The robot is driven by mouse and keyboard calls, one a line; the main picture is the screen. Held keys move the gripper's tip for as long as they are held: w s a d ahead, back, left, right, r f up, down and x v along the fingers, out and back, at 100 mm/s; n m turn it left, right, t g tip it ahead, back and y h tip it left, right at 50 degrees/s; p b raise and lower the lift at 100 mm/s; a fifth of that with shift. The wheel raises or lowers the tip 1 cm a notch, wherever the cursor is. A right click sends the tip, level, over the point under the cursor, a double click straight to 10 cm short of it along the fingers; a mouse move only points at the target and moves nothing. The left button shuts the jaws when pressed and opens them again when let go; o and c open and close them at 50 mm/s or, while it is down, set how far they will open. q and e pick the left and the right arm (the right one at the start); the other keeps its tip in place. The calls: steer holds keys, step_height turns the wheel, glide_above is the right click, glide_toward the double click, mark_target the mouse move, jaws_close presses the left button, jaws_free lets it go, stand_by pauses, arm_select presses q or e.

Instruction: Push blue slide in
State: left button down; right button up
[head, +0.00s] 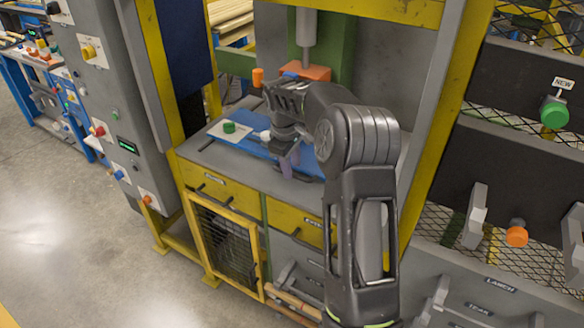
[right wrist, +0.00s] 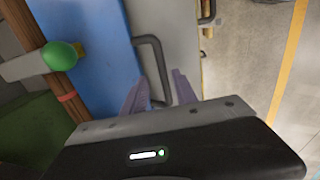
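The blue slide (head: 252,143) lies flat on the grey top of the yellow press station, partly hidden behind my right arm. It also shows as a blue plate at the upper left of the right wrist view (right wrist: 85,40). A dark bar handle (right wrist: 152,45) stands along its edge there. My right gripper (head: 288,165) points down over the slide in the head view. In the right wrist view its two pale purple fingers (right wrist: 160,94) are apart, with the handle's lower end close to or between them. I cannot tell whether they touch it. My left gripper is out of view.
A pale plate with a green knob (head: 229,127) sits at the slide's left end. An orange press block (head: 305,70) hangs behind my right gripper. A grey control cabinet (head: 95,90) stands left and a rack with knobs (head: 517,236) right. Open floor (head: 90,240) lies front left.

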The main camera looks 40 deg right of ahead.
step_height(320, 180, up, 7)
steer(key=a, duration=0.1)
steer(key=shift+s+f+b, duration=0.2)
steer(key=shift+b, duration=0.2)
steer(key=shift+a, duration=0.1)
